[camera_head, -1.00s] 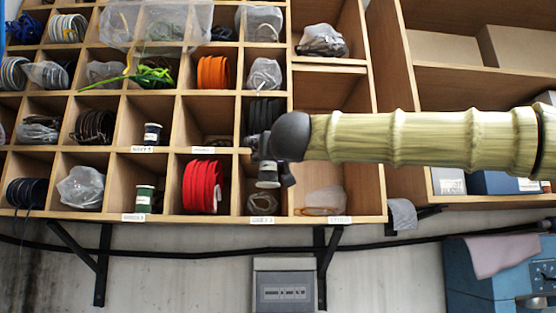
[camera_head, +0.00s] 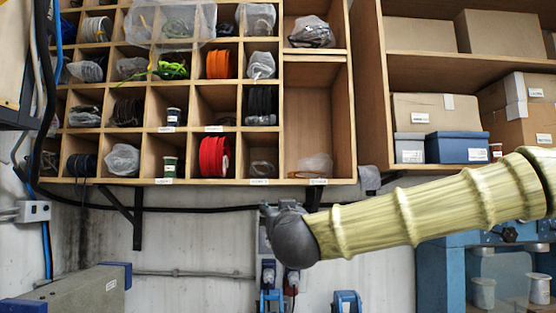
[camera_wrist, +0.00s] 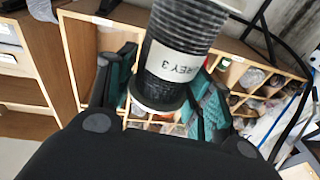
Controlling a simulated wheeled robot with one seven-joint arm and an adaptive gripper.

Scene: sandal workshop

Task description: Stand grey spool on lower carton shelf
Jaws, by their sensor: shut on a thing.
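My gripper (camera_head: 268,215) hangs just below the lower edge of the cubby shelf in the head view, left of the carton shelf. In the wrist view its teal-padded fingers (camera_wrist: 160,85) are shut on the grey spool (camera_wrist: 180,45), a dark ribbed spool labelled "GREY 3" with a pale rim. The spool cannot be made out in the head view, where the hand hides it. The lower carton shelf (camera_head: 408,168) is at the right, above my arm.
The cubby shelf (camera_head: 230,183) holds several spools and bags, including a red spool (camera_head: 214,155) and a green spool (camera_head: 170,166). An upper shelf bears more cartons (camera_head: 500,30). Blue machines (camera_head: 435,270) stand at the lower right. The wall below the cubbies is mostly open.

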